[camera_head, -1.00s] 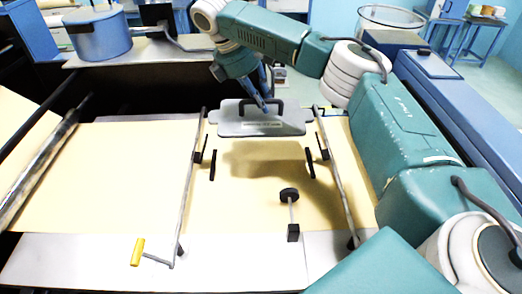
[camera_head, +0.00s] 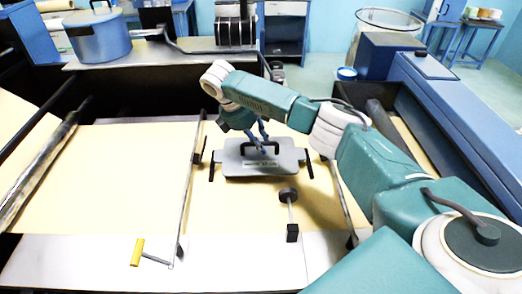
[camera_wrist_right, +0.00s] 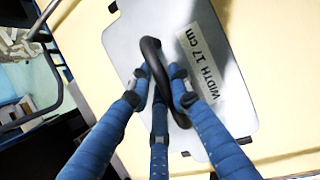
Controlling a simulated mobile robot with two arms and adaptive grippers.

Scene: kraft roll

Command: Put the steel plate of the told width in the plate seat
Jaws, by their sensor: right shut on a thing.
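The steel plate (camera_head: 290,157) is a flat grey plate with end tabs, a black handle (camera_wrist_right: 152,60) and a white label. In the right wrist view the label (camera_wrist_right: 200,65) reads WIDTH 17 cm. My right gripper (camera_head: 262,146) is shut on the handle; its blue fingers (camera_wrist_right: 163,85) close around it. The plate lies roughly level between the left black guide (camera_head: 211,166) and the right black guide (camera_head: 309,164), apparently the plate seat. I cannot tell whether it touches the paper or hangs just above. My left gripper is not in view.
Metal side rods (camera_head: 190,175) flank the seat, and a black knob on a stem (camera_head: 289,196) stands in front. A yellow-handled lever (camera_head: 138,252) is at the front left. Several upright plates stand in a rack (camera_head: 235,30) at the back. A blue pot (camera_head: 98,38) is back left.

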